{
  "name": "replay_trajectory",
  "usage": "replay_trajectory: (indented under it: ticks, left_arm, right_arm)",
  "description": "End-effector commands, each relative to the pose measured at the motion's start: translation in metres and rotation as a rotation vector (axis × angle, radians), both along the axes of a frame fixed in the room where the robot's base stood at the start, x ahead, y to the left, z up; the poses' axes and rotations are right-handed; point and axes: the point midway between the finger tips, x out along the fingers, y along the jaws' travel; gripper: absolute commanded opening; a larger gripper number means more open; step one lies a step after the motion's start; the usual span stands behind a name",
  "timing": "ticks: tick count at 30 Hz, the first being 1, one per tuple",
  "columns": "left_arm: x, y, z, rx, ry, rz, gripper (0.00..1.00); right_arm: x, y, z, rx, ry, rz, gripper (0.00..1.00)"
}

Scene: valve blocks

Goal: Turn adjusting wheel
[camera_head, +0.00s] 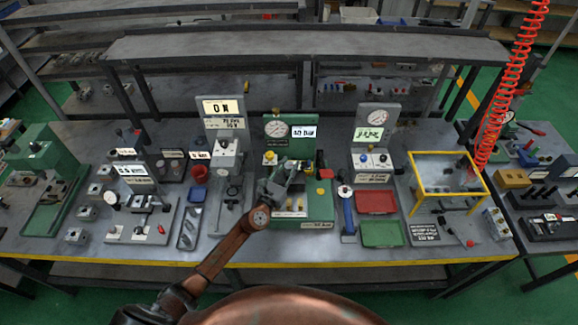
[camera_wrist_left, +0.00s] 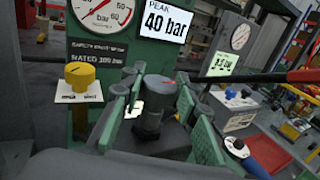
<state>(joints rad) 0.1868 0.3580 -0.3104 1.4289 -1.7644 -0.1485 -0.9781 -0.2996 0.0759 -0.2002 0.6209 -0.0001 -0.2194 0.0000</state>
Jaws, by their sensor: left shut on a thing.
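A green test stand (camera_head: 317,205) with a round pressure gauge (camera_head: 276,128) and a lit display (camera_head: 304,131) stands mid-bench. In the left wrist view the display (camera_wrist_left: 166,17) reads PEAK 40 bar, beside the gauge (camera_wrist_left: 103,12). My left gripper (camera_head: 285,172) reaches over the stand's base from the front left. In the left wrist view its fingers (camera_wrist_left: 155,105) are shut around an upright black knob (camera_wrist_left: 155,92), which looks like the adjusting wheel. My gripper hides this knob in the head view. My right gripper is out of view.
A yellow knob (camera_wrist_left: 82,78) on a labelled plate stands close left of the fingers. A blue-handled tool (camera_head: 347,210), a red tray (camera_head: 376,202) and a green tray (camera_head: 382,234) lie to the right. A yellow frame (camera_head: 449,192) stands farther right.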

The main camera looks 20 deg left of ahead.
Motion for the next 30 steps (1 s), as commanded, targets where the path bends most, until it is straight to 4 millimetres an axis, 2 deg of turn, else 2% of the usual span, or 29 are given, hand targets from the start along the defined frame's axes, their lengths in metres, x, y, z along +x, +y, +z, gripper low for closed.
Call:
replay_trajectory:
  ticks: [9,20,30]
  left_arm:
    - [0.000,0.000,0.000,0.000,0.000,-0.001,0.04]
    - [-0.001,-0.002,0.002,-0.006,0.002,0.063,0.04]
    - [0.000,-0.004,0.002,-0.005,0.004,0.309,0.04]
  right_arm:
    - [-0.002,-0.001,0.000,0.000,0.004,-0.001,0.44]
    - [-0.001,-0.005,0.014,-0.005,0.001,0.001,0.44]
    - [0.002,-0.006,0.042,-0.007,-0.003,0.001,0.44]
